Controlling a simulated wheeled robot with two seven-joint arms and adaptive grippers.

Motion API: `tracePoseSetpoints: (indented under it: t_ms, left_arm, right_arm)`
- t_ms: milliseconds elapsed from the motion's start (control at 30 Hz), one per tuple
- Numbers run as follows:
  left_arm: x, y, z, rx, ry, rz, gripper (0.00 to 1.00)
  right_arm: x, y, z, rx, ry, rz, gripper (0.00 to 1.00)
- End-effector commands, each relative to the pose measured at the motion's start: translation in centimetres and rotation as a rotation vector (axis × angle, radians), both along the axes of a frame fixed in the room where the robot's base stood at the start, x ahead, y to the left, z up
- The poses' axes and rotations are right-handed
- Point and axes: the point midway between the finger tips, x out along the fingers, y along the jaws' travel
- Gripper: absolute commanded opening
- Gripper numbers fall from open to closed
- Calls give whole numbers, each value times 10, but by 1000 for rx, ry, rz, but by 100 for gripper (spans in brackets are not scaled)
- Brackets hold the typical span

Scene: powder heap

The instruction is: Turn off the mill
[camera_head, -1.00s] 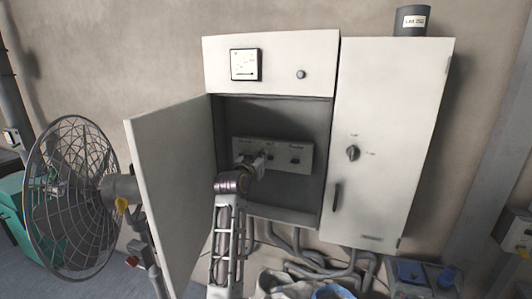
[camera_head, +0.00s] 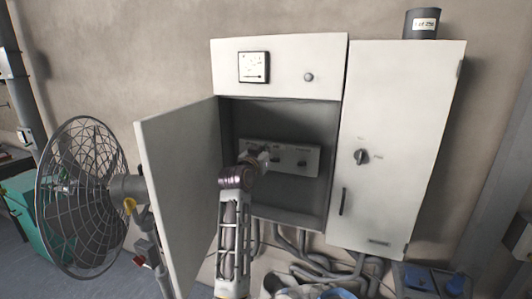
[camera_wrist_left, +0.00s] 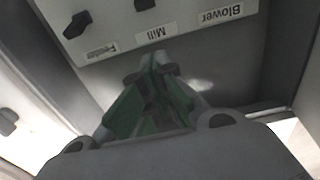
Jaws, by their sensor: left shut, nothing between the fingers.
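A grey control panel (camera_head: 312,161) sits inside the open cabinet. The wrist view shows it upside down, with labels Blower (camera_wrist_left: 221,15), Mill (camera_wrist_left: 156,33) and Feeder (camera_wrist_left: 98,52). The black mill switch (camera_wrist_left: 143,4) is cut by the top edge of that view; its setting is unclear. The feeder switch (camera_wrist_left: 77,24) also shows there. My left gripper (camera_head: 264,154) is in front of the panel's left half and hides part of it. In the wrist view its fingertips (camera_wrist_left: 152,62) are shut and empty, close to the Mill label; contact cannot be told. My right gripper is out of view.
The open cabinet door (camera_head: 180,190) stands left of my left arm. A closed cabinet (camera_head: 400,150) with a rotary knob (camera_head: 361,157) is on the right. A caged fan (camera_head: 80,195) stands at the left, and hoses (camera_head: 300,245) lie below.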

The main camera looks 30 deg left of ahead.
Motion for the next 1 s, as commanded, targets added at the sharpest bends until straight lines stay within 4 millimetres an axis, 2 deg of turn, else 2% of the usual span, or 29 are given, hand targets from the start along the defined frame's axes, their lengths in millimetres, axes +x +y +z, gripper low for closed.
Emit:
tracePoseSetpoints:
  t_ms: [600, 1000]
  left_arm:
    - [53, 13, 2, -2, 1, 0, 0]
    - [80, 19, 1, -1, 0, 0, 0]
  right_arm:
    - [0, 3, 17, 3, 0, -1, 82]
    - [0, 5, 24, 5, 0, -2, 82]
